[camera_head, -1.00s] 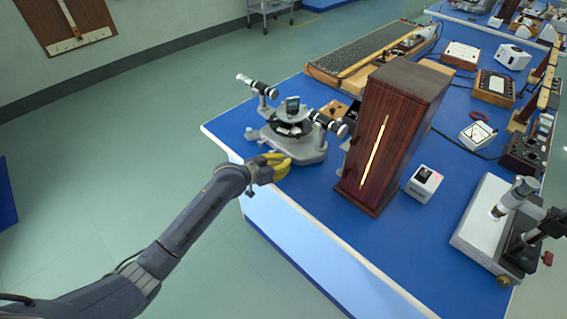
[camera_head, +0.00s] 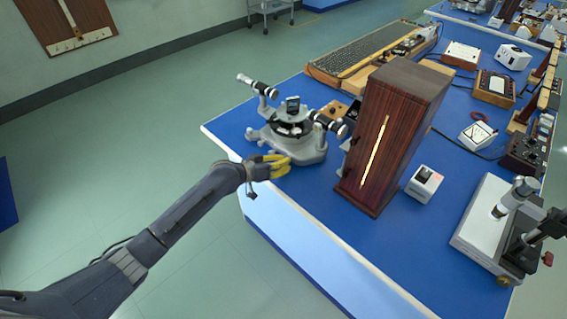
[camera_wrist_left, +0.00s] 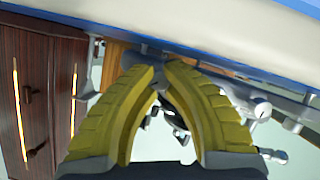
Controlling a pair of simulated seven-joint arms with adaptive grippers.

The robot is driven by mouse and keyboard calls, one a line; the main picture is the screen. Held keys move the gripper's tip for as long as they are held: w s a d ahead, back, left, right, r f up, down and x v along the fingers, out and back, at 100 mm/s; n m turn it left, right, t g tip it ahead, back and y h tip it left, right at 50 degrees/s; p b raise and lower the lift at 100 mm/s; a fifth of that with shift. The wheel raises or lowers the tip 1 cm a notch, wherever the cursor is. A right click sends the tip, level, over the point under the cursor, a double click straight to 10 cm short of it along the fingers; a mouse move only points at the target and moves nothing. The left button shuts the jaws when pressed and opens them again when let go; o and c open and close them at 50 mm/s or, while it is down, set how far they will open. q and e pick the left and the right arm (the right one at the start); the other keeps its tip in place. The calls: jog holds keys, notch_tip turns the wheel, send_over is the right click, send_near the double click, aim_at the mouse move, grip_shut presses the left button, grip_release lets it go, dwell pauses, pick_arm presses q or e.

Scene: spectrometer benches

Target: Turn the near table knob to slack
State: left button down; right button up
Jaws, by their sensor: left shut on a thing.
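The grey spectrometer (camera_head: 287,133), with two dark telescope tubes and a small round table, stands upright at the left corner of the blue bench. My left gripper (camera_head: 284,163) has yellow fingers and is at the near side of the spectrometer's base. In the left wrist view the yellow fingertips (camera_wrist_left: 160,72) come together on a small grey part, which I take to be the near table knob; the fingers mostly hide it. Parts of the spectrometer (camera_wrist_left: 240,93) show behind and right of the fingers. My right gripper is in neither view.
A tall dark wooden box (camera_head: 393,140) with a bright slit stands close right of the spectrometer; it also shows in the left wrist view (camera_wrist_left: 45,90). A small white box (camera_head: 423,184) and a grey stand (camera_head: 485,225) are further right. Open floor lies left of the bench.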

pick_arm(q)
jog(key=c, duration=1.7)
grip_release()
jog(key=shift+w+r, duration=0.25)
jog(key=shift+r, duration=0.3)
jog(key=o, duration=0.4)
jog(key=shift+s+f, duration=0.1)
jog(key=shift+f, duration=0.1)
jog(key=shift+o, duration=0.2)
jog(key=shift+f, duration=0.1)
jog(key=shift+s, duration=0.1)
jog(key=v, duration=1.2)
